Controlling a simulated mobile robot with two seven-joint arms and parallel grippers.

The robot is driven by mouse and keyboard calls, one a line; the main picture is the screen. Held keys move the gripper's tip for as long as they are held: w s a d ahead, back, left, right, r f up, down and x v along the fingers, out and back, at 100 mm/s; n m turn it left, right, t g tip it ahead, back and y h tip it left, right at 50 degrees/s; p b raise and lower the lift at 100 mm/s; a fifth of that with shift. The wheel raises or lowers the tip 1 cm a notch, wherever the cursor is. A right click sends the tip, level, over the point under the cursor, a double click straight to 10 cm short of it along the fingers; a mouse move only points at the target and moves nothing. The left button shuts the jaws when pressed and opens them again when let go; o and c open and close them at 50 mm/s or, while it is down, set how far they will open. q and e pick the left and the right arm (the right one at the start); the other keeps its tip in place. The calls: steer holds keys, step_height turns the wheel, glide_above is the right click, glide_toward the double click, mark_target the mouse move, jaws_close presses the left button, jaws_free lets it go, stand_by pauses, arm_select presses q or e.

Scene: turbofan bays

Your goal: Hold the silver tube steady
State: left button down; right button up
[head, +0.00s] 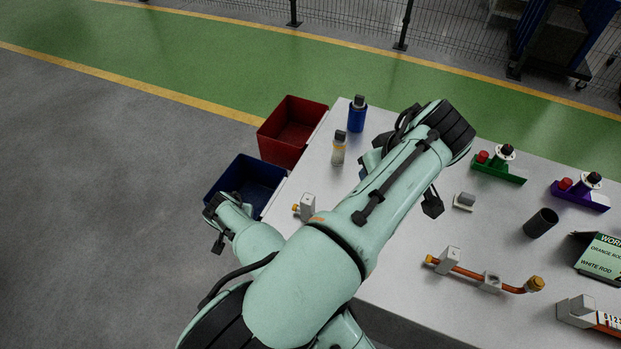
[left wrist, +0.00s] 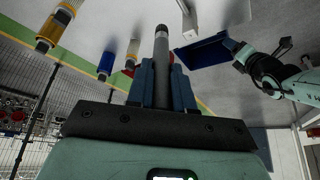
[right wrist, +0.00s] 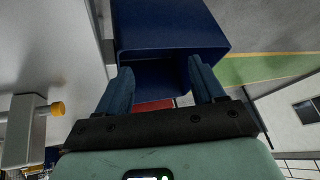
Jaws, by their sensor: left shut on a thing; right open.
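The silver tube (left wrist: 162,42) shows in the left wrist view as a grey, slim cylinder with a darker lower part, pointing away from the camera. My left gripper (left wrist: 161,68) is shut on it, with one blue finger on each side. In the head view my own left arm hides the tube and most of that gripper. My right gripper (right wrist: 160,68) is open and empty, facing the blue bin (right wrist: 170,25) beside the table's left edge. The right arm's end also shows in the head view (head: 213,205), next to the bin.
A red bin (head: 292,131) stands behind the blue one. On the table are a blue bottle (head: 357,115), a yellow-and-white bottle (head: 338,150), a grey block with a yellow knob (head: 307,206), a dark cup (head: 541,222) and an orange-brown pipe (head: 470,272). Open floor lies left.

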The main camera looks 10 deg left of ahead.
steer(key=w+d+r+m+h, duration=0.2)
steer(key=w+d+r+m, duration=0.1)
steer(key=d, duration=0.1)
step_height(320, 180, up, 10)
steer(key=m+g, duration=0.6)
steer(key=m, duration=1.2)
glide_above(311, 207)
steer(key=w, duration=0.2)
steer(key=shift+s+a+f, duration=0.15)
steer(key=shift+a, duration=0.15)
steer(key=shift+d+m, duration=0.15)
steer(key=shift+m, duration=0.35)
step_height(311, 207, down, 12)
steer(key=shift+r, duration=0.1)
steer(key=shift+c, duration=0.3)
jaws_close()
arm_select(q)
steer(key=shift+d, duration=0.1)
